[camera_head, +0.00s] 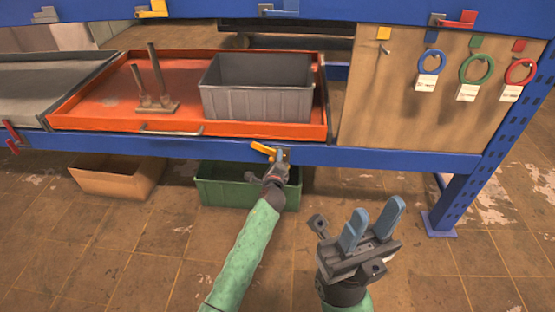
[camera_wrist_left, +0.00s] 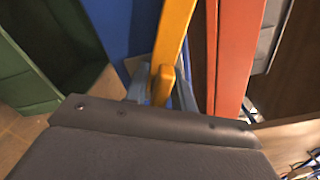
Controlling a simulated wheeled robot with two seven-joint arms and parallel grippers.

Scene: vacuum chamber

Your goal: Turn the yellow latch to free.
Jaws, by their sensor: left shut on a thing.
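The yellow latch (camera_head: 263,149) sits on the front blue beam below the orange tray, tilted, its left end higher than its right. It also shows large in the left wrist view (camera_wrist_left: 174,45), running up from between the fingers. My left gripper (camera_head: 279,157) is at the latch's right end, and in the left wrist view its blue fingertips (camera_wrist_left: 160,88) close on both sides of the yellow part. My right gripper (camera_head: 372,228) is open and empty, in front of the beam at the lower right, its blue fingers pointing up.
The orange tray (camera_head: 110,113) holds a grey bin (camera_head: 258,104) and a metal stand with two posts (camera_head: 157,103). A green crate (camera_head: 218,187) and a cardboard box (camera_head: 118,178) are below. Red latches (camera_head: 11,137) and colored rings (camera_head: 477,69) are to the sides.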

